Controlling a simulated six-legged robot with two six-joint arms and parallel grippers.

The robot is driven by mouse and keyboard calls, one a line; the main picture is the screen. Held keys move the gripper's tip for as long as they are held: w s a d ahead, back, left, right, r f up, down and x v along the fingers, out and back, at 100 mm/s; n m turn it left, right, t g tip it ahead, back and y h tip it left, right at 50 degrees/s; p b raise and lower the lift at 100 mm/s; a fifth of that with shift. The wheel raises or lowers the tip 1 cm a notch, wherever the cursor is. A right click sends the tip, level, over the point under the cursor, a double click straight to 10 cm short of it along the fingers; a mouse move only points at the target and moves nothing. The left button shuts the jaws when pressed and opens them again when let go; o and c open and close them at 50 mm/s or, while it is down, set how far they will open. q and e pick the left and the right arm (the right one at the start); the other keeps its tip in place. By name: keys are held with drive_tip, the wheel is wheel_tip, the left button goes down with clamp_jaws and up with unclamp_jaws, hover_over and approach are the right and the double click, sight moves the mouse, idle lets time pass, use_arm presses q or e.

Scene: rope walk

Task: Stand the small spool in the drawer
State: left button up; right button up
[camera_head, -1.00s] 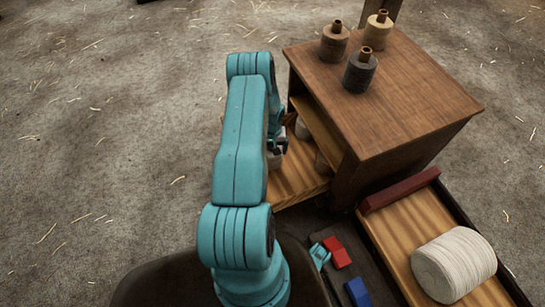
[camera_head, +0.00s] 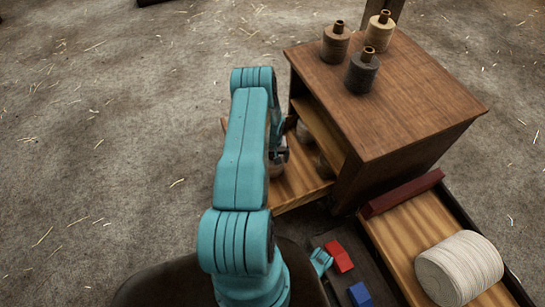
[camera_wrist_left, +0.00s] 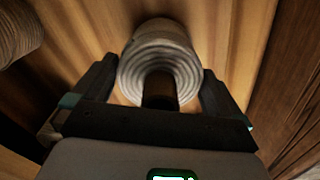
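The small spool (camera_wrist_left: 162,45) is pale and wound with thread, with a dark core end facing the left wrist camera. It lies between the fingers of my left gripper (camera_wrist_left: 160,82), which press close against both its sides. In the head view my left gripper (camera_head: 280,152) is over the open drawer (camera_head: 297,186), and my arm hides most of the spool. The drawer has a striped wooden floor and sticks out of the brown cabinet's left side. I cannot tell whether the spool's base touches the drawer floor. My right gripper is not clearly seen.
Three spools stand on the cabinet (camera_head: 405,105), including a dark one (camera_head: 361,72). Another spool (camera_wrist_left: 18,28) is left of the held one in the wrist view. A large white spool (camera_head: 460,267) lies in a tray at lower right, near red (camera_head: 339,256) and blue (camera_head: 359,294) blocks.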

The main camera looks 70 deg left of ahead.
use_arm(q)
drive_tip(key=shift+r, duration=0.4)
wheel_tip(320, 180, up, 12)
drive_tip(key=p, duration=0.5)
drive_tip(key=shift+f, duration=0.25)
